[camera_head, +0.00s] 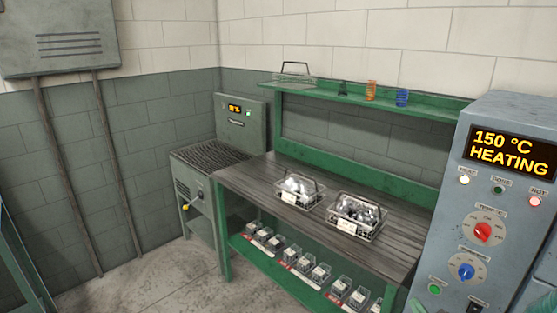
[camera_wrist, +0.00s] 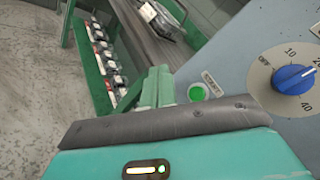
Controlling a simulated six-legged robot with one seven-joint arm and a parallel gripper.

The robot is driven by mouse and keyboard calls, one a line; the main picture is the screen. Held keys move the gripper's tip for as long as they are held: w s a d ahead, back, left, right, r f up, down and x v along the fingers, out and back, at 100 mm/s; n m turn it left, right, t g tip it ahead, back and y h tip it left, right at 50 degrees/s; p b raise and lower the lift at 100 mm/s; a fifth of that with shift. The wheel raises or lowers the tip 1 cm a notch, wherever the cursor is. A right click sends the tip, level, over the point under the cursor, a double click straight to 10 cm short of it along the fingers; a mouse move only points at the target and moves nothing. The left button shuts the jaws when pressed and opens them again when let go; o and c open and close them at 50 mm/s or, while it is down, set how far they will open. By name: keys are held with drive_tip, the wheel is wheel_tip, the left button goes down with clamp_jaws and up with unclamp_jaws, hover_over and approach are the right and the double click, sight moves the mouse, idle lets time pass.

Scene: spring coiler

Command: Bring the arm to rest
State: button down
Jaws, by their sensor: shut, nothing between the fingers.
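In the wrist view, a teal body part of mine (camera_wrist: 190,158) with a small lit strip and a dark grey bolted edge (camera_wrist: 165,122) fills the bottom. Beyond it the wrist view looks down past the green bench and the grey control cabinet.
The grey cabinet (camera_head: 500,130) reads "150 °C HEATING" and stands close at right; its blue dial (camera_wrist: 294,79) is near in the wrist view. The bench top (camera_head: 255,175) holds two wire baskets (camera_head: 299,192) (camera_head: 355,217). A grated machine (camera_head: 200,190) stands left. Floor at lower left is clear.

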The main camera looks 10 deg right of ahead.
drive_tip(key=s+a+r+n+g+y, duration=0.1)
drive_tip(key=a+r+n+g+y, duration=0.3)
drive_tip(key=a, duration=0.4)
drive_tip(key=s+a+r+n+g+y, duration=0.1)
drive_tip(key=a+r+n+g+y, duration=0.2)
drive_tip(key=a+n, duration=0.45)
drive_tip(key=s+a+r+n+g+y, duration=0.1)
drive_tip(key=a+r+n+g+y, duration=0.25)
drive_tip(key=a, duration=0.65)
drive_tip(key=s+a+r+n+g+h, duration=0.45)
drive_tip(key=s+n+h, duration=0.3)
drive_tip(key=s, duration=0.25)
wheel_tip(320, 180, up, 6)
drive_tip(key=s+d+n+t+h, duration=0.2)
drive_tip(key=n+t, duration=0.1)
drive_tip(key=shift+s+d+f+h, duration=0.2)
drive_tip(key=shift+s+d+h, duration=0.05)
drive_tip(key=shift+h, duration=0.05)
